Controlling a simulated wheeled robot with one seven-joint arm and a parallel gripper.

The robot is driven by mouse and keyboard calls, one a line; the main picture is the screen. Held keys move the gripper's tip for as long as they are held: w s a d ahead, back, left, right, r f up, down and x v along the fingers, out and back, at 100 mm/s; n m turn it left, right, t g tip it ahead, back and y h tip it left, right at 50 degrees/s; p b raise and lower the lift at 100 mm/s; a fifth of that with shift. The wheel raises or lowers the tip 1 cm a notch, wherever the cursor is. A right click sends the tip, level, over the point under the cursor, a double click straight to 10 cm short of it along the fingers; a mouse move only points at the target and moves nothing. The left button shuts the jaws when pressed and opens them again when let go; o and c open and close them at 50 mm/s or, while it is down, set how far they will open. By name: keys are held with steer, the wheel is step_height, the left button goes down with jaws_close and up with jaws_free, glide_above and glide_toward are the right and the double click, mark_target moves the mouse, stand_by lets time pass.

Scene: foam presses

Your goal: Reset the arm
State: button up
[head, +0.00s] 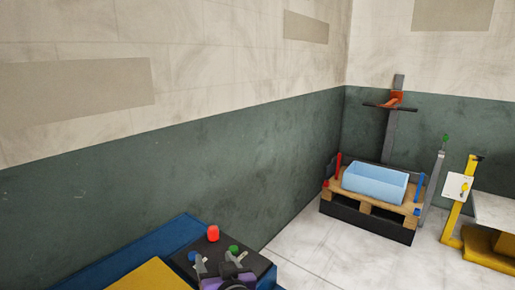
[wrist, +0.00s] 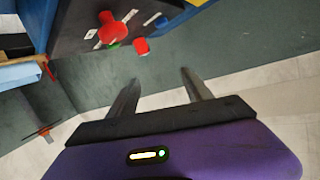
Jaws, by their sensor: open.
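My gripper (wrist: 159,76) is open in the wrist view, with two grey fingers set apart and nothing between them. Its purple body fills the bottom of that view. In the head view my gripper (head: 218,260) shows at the bottom edge, partly cut off, in front of a dark control panel (head: 185,256). The panel carries a red button (head: 213,233) and a green button (head: 233,249). In the wrist view a red knob (wrist: 113,29) and a smaller red piece (wrist: 142,46) lie beyond the fingertips. I cannot tell whether the fingers touch anything.
A blue machine (head: 168,238) with a yellow surface (head: 150,275) stands at the lower left, against a green and cream wall. At the back right a light blue block (head: 375,184) sits on a wooden pallet (head: 370,205). A yellow stand (head: 454,220) is further right. Pale floor (head: 320,240) between is clear.

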steer(key=s+d+f+t+h, duration=0.1)
steer(key=s+d+f+t, duration=0.1)
steer(key=s+d, duration=0.8)
steer(key=s+d+f+t+h, duration=0.1)
steer(key=s+d+f+t, duration=0.15)
steer(key=s+d, duration=0.75)
steer(key=s+d+m+g+h, duration=0.1)
steer(key=s+d, duration=0.4)
steer(key=s, duration=0.8)
steer(key=s+d+m+g+h, duration=0.1)
steer(key=s+d, duration=0.4)
steer(key=s, duration=0.9)
steer(key=shift+s+f+m+g+h+b, duration=0.3)
steer(key=shift+f+g+h, duration=0.25)
steer(key=shift+h, duration=0.65)
steer(key=shift+d+r, duration=0.1)
